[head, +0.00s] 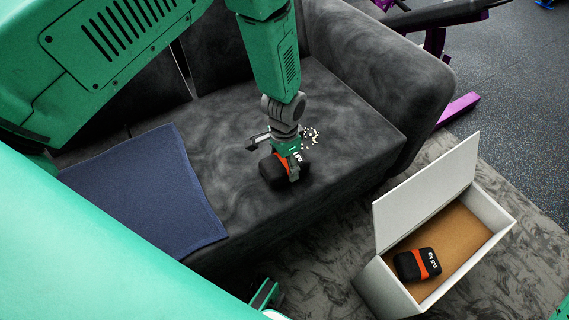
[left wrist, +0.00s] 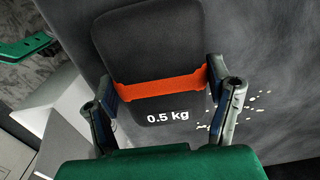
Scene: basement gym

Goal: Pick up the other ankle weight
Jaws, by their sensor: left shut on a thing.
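A black ankle weight (head: 274,171) with an orange band is on the grey sofa seat, near its front edge. My left gripper (head: 289,170) comes down on it from above and is shut on it. In the left wrist view the ankle weight (left wrist: 155,50) lies between the two fingers, with its orange strap and "0.5 kg" label showing. A second ankle weight (head: 417,264), also black and orange, lies inside the open white box (head: 385,287) on the floor. My right gripper is not clearly seen.
A blue cloth (head: 145,190) lies on the left of the sofa seat (head: 345,115). Pale crumbs (head: 311,135) are scattered beside my left gripper. The box's raised white lid (head: 425,192) stands on the sofa side. Purple gym equipment (head: 458,108) stands behind the sofa arm.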

